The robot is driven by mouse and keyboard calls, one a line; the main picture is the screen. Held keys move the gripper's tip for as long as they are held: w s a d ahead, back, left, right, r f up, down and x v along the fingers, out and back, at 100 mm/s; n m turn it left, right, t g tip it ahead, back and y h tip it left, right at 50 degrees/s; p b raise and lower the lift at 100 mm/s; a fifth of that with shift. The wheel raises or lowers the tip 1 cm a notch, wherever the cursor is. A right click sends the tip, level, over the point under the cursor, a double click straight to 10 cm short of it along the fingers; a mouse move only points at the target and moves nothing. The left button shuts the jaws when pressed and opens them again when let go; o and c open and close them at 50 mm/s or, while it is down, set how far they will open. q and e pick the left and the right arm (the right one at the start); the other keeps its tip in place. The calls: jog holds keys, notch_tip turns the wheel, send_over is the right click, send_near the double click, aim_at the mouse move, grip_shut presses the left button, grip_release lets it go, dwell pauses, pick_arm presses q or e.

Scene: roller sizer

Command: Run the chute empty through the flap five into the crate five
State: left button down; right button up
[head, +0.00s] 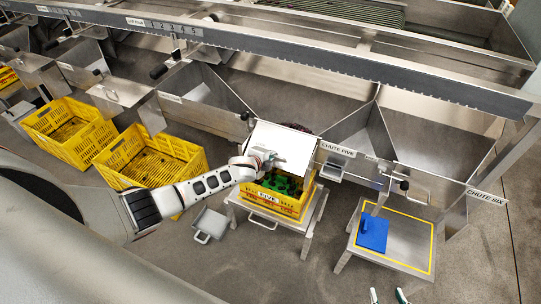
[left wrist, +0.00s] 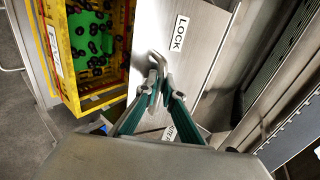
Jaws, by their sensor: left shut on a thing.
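Flap five (head: 283,143) is a bright metal plate at the mouth of chute five, tilted out over crate five. My left gripper (head: 270,160) is at the flap; in the left wrist view its fingers (left wrist: 156,98) are shut on the flap's metal handle (left wrist: 157,65), beside a LOCK label. Crate five (head: 277,205) is yellow and stands on a low stand below; it also shows in the left wrist view (left wrist: 62,72), with dark round fruit on a green bottom. A dark strip shows behind the flap's top edge; the chute's inside is mostly hidden. My right gripper (head: 387,296) shows only two spread fingertips at the bottom edge.
A stand (head: 405,238) with a yellow outline and a blue item (head: 373,233) is at the right, below chute six. Two yellow crates (head: 66,130) (head: 150,160) stand at the left. A grey scoop-like pan (head: 210,223) lies on the floor.

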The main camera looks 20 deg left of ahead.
pick_arm(q)
jog(key=shift+w+r, duration=0.25)
jog(key=shift+r, duration=0.1)
jog(key=c, duration=2.5)
grip_release()
jog(key=shift+s+f, duration=0.1)
jog(key=shift+v, duration=6)
jog(key=shift+f, duration=0.1)
jog(key=s+d+f+n+h, duration=0.1)
jog(key=s+d+f+n, duration=0.1)
jog(key=s+d+n, duration=0.3)
jog(key=s+d+f+n+h, duration=0.1)
jog(key=s+d+f, duration=0.1)
jog(key=s, duration=0.6)
jog(key=s+d+f+n+h, duration=0.1)
jog(key=s+d+f+n, duration=0.1)
jog(key=s+d+n, duration=0.3)
jog(key=s+a+n, duration=0.1)
jog(key=s, duration=0.2)
jog(key=s+a+n, duration=0.1)
jog(key=s, duration=0.2)
jog(key=s+a+n, duration=0.1)
jog(key=s, duration=0.2)
jog(key=shift+r+y, duration=0.3)
jog(key=shift+r, duration=0.1)
